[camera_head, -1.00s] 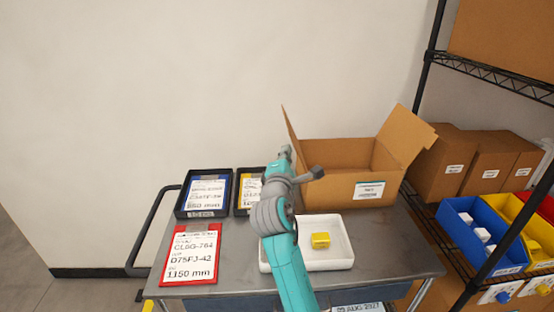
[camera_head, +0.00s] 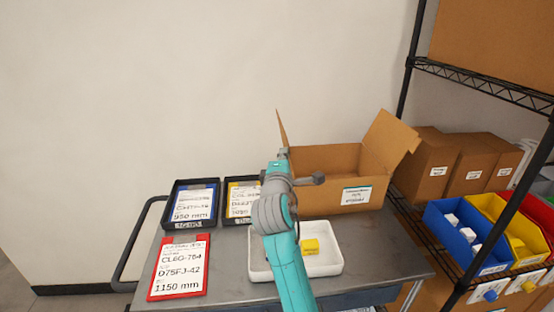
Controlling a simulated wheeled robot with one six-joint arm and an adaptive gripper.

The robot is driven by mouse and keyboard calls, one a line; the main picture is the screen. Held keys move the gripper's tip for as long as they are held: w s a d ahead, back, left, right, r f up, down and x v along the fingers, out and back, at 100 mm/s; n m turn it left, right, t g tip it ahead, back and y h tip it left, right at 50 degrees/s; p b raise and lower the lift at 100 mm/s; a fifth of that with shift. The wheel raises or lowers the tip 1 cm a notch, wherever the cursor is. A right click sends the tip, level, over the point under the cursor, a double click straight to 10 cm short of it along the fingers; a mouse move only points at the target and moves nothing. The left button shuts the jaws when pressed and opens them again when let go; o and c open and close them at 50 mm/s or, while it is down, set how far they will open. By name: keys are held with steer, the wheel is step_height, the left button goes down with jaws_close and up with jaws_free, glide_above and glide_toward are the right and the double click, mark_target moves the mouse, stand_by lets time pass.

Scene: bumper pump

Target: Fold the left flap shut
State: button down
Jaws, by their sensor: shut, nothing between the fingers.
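An open cardboard box (camera_head: 322,160) with a white label stands at the back of the metal cart. Its left flap (camera_head: 282,128) stands up, nearly upright and tilted slightly left. Its right flap (camera_head: 391,137) leans outward to the right. My gripper (camera_head: 283,153) is shut and empty at the box's left side, just below the left flap. It looks small and is partly hidden by my wrist, so I cannot tell whether it touches the flap. The inside of the box is mostly hidden.
A white tray (camera_head: 331,268) with a yellow block (camera_head: 310,247) lies in front of the box. Two black bins (camera_head: 176,222) (camera_head: 226,207) with cards and a red-framed card (camera_head: 180,268) lie left. A shelf rack (camera_head: 468,87) with blue (camera_head: 445,233) and yellow bins stands right.

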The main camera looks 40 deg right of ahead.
steer(key=s+d+m+y, duration=0.2)
steer(key=s+d+m, duration=0.3)
steer(key=d+m, duration=0.25)
steer(key=s+d+f+m+y, duration=0.3)
steer(key=d+f+m, duration=0.3)
steer(key=f+m, duration=0.3)
steer(key=shift+s+d+f+m, duration=0.15)
steer(key=shift+s+f+m, duration=0.1)
steer(key=shift+s+m, duration=0.35)
steer(key=shift+s, duration=0.1)
stand_by(0.3)
